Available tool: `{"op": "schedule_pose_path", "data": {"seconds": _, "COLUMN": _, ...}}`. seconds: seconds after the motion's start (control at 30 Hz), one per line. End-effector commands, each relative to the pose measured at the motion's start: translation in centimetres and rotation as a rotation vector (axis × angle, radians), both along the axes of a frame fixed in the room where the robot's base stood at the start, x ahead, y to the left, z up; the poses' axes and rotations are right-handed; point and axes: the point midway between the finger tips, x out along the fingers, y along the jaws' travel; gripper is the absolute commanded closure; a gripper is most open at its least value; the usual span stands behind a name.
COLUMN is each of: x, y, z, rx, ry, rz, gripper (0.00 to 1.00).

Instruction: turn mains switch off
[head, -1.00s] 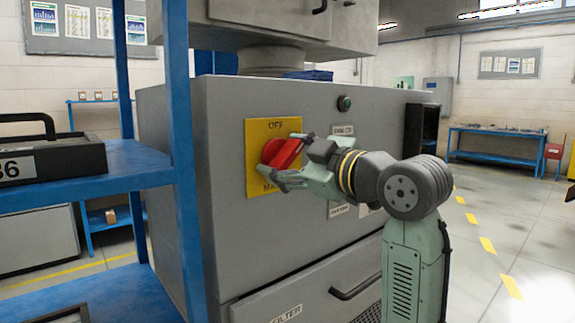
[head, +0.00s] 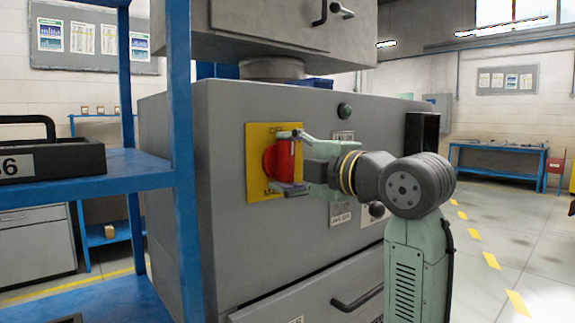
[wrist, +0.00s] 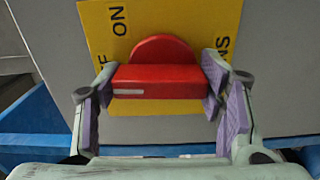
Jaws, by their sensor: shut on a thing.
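The mains switch is a red rotary handle (head: 279,160) on a yellow plate (head: 258,187) on the grey cabinet front. OFF is at the plate's top in the head view. In the wrist view, the red bar (wrist: 157,82) lies level, its white-marked end to the left, towards the partly hidden OFF lettering; ON is above the bar. My gripper (head: 291,162) is shut on the handle, one finger at its upper end and one at its lower end. The wrist view shows the purple finger pads (wrist: 157,92) at both ends of the bar. MAINS is partly covered.
A blue shelf rack (head: 181,120) stands close on the left, with a black case (head: 60,162) on it. Open floor (head: 490,225) lies at right.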

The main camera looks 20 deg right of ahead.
Motion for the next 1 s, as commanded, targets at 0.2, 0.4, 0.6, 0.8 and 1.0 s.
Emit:
{"op": "schedule_pose_path", "data": {"seconds": 0.2, "x": -0.02, "y": 0.04, "z": -0.03, "rx": -0.051, "ry": -0.018, "rz": 0.001, "gripper": 0.66}}
{"op": "schedule_pose_path", "data": {"seconds": 0.4, "x": -0.03, "y": 0.04, "z": -0.01, "rx": -0.063, "ry": -0.022, "rz": 0.001, "gripper": 0.66}}
{"op": "schedule_pose_path", "data": {"seconds": 0.6, "x": -0.03, "y": 0.05, "z": -0.01, "rx": -0.064, "ry": -0.022, "rz": 0.001, "gripper": 0.66}}
{"op": "schedule_pose_path", "data": {"seconds": 0.8, "x": -0.03, "y": 0.05, "z": -0.01, "rx": -0.064, "ry": -0.022, "rz": 0.001, "gripper": 0.3}}
{"op": "schedule_pose_path", "data": {"seconds": 1.0, "x": -0.02, "y": 0.03, "z": 0.0, "rx": -0.062, "ry": -0.023, "rz": 0.0, "gripper": 0.18}}
